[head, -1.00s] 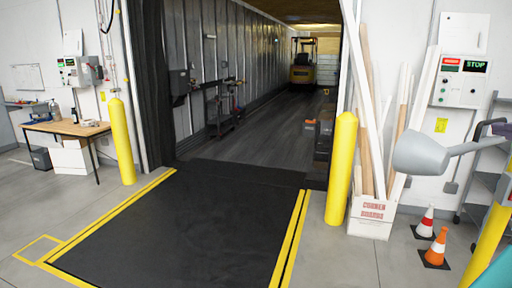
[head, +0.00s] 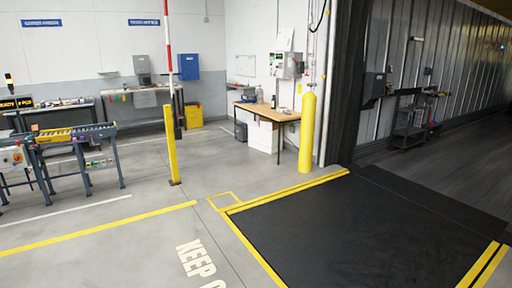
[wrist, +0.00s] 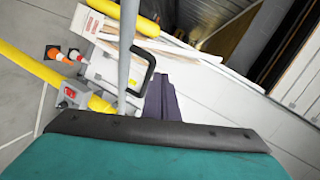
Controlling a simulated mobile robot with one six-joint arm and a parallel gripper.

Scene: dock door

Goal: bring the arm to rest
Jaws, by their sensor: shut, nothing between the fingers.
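My gripper (wrist: 163,88) shows in the wrist view as two dark purple fingers lying together above a black edge. It is shut with nothing between the fingers. The broad teal part filling the bottom of that view seems to be mine. The fingers point toward a pale wall, and no contact is visible. The arm and gripper are outside the head view.
In the head view, a yellow bollard (head: 308,132) stands beside the dock opening and black dock plate (head: 335,235). A wooden table (head: 266,112), a yellow post (head: 172,145) and a roller conveyor (head: 72,135) stand left. An orange cone (wrist: 74,56) shows in the wrist view. Open floor lies centre-left.

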